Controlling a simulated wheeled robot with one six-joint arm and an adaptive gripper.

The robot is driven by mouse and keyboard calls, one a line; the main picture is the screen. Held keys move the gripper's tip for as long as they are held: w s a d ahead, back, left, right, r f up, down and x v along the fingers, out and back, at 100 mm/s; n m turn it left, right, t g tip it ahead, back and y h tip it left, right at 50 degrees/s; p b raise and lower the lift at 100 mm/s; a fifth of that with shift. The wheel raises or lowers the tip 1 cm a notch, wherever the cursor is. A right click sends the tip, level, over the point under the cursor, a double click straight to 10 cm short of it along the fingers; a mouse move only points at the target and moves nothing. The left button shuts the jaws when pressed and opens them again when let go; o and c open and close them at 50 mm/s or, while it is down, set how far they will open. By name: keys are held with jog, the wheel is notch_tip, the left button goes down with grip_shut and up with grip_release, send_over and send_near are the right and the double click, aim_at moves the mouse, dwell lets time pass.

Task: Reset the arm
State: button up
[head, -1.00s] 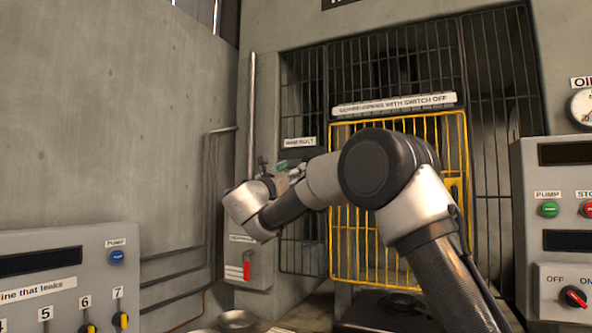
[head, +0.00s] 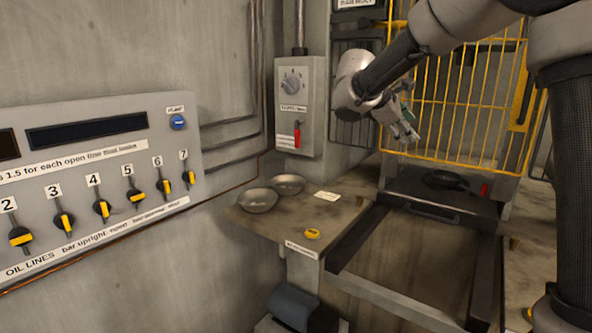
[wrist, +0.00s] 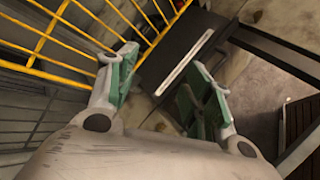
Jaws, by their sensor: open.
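My gripper (head: 404,118) is open and empty in the head view. It hangs in the air in front of the yellow barred gate, above the bench. In the wrist view my gripper (wrist: 168,85) shows two green-padded fingers set wide apart with nothing between them. My arm bends down to it from the upper right of the head view.
The yellow gate (head: 455,106) stands behind my gripper. Two metal bowls, the front one (head: 257,200) and the rear one (head: 288,184), rest on the ledge beside a yellow object (head: 312,234). A panel of valves (head: 95,175) is on the left wall.

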jog(key=s+d+f+m+y, duration=0.2)
jog(key=s+f+m+y, duration=0.1)
jog(key=s, duration=0.9)
jog(key=s+d+f+m+g+y, duration=0.1)
jog(key=s+m, duration=0.5)
jog(key=s, duration=0.6)
jog(key=s+d+f+m+y, duration=0.3)
jog(key=s+f+m+y, duration=0.2)
jog(key=s, duration=0.7)
jog(key=shift+s+d, duration=0.3)
jog(key=shift+d, duration=0.05)
